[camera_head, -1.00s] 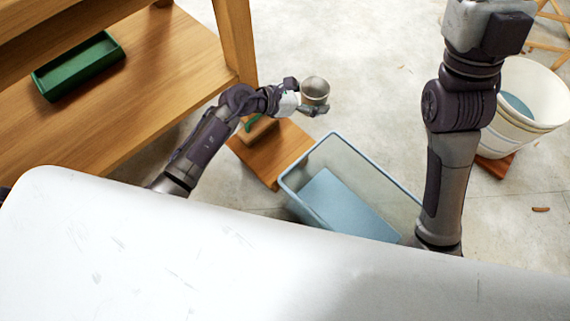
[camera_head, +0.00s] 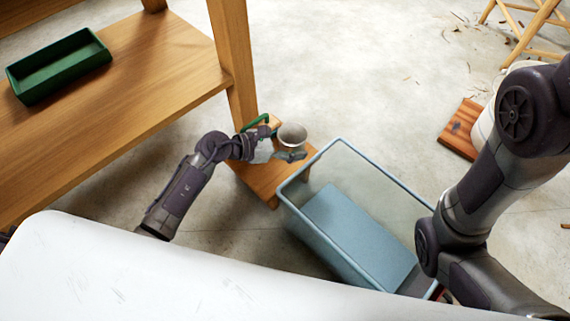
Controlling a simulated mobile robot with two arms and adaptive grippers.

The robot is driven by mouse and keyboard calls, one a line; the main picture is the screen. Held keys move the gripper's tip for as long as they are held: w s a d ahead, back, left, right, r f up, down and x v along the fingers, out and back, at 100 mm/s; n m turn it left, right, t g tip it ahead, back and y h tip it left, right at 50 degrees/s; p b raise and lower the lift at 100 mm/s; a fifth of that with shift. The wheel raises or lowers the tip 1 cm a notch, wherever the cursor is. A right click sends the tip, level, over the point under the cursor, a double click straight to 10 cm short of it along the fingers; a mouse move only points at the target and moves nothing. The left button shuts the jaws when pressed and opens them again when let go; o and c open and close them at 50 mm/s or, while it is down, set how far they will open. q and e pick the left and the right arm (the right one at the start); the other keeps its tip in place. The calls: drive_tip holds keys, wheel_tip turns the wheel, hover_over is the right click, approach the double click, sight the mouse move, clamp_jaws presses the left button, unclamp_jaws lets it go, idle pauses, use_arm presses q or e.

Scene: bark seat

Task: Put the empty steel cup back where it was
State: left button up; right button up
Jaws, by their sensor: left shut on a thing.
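The steel cup (camera_head: 292,134) is upright in my left gripper (camera_head: 283,142), whose fingers close around its sides. Its open top faces the camera, and the inside looks empty. Cup and gripper appear over the far right part of a small wooden stool (camera_head: 262,184). I cannot tell whether the cup's base touches the stool top, since the gripper hides it. My right arm crosses the right side of the view, but its gripper is not in view.
A green-handled tool (camera_head: 256,122) lies behind my left gripper. A green tray (camera_head: 60,66) sits on the wooden bench (camera_head: 165,70). A white bucket (camera_head: 485,130) is partly hidden by my right arm.

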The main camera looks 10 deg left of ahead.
use_arm(q)
drive_tip(key=shift+s+a+f+b, duration=0.45)
drive_tip(key=shift+s+a+f, duration=0.3)
drive_tip(key=shift+a+f, duration=0.1)
wheel_tip(320, 180, down, 4)
drive_tip(key=b, duration=0.3)
drive_tip(key=shift+r, duration=0.2)
drive_tip(key=shift+f, duration=0.1)
drive_tip(key=o, duration=1.4)
